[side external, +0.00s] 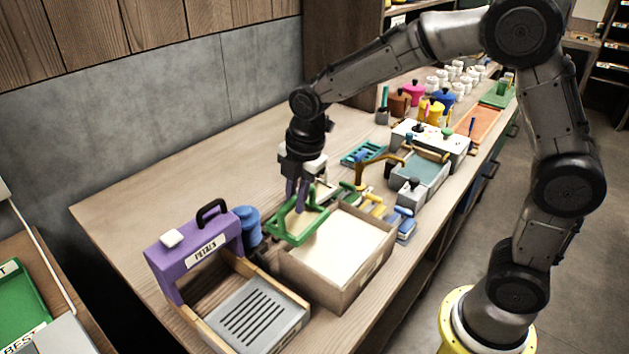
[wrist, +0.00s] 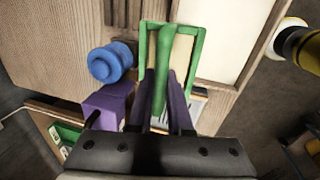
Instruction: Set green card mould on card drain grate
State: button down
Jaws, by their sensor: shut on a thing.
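The green card mould (side external: 298,238) is an open green frame with a raised handle bar. My gripper (side external: 297,204) is shut on that handle, with purple fingers on either side of it. In the wrist view the mould (wrist: 197,50) shows around and beyond my fingertips (wrist: 161,84). In the side view the mould is over the left rear edge of the cream-filled box. A grey slotted grate (side external: 255,312), apparently the card drain grate, sits in a wooden frame at the front left. It is empty, and a small part shows beside my fingers in the wrist view.
The open box (side external: 328,288) with cream contents stands right of the grate. A purple arch labelled PETALS (side external: 195,250) rises at the grate's back, with a blue round item (side external: 247,225) beside it. Tools and pots crowd the bench further back. Bare bench (side external: 150,205) lies left.

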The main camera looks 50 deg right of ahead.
jog(key=s+a+f, duration=0.1)
jog(key=s+a, duration=0.1)
jog(key=a, duration=0.7)
jog(key=s+a+f, duration=0.2)
jog(key=a, duration=0.7)
jog(key=shift+m, duration=0.3)
jog(key=shift+f, duration=2.35)
jog(key=shift+f, duration=0.4)
jog(key=c, duration=0.8)
grip_release()
jog(key=shift+o, duration=0.2)
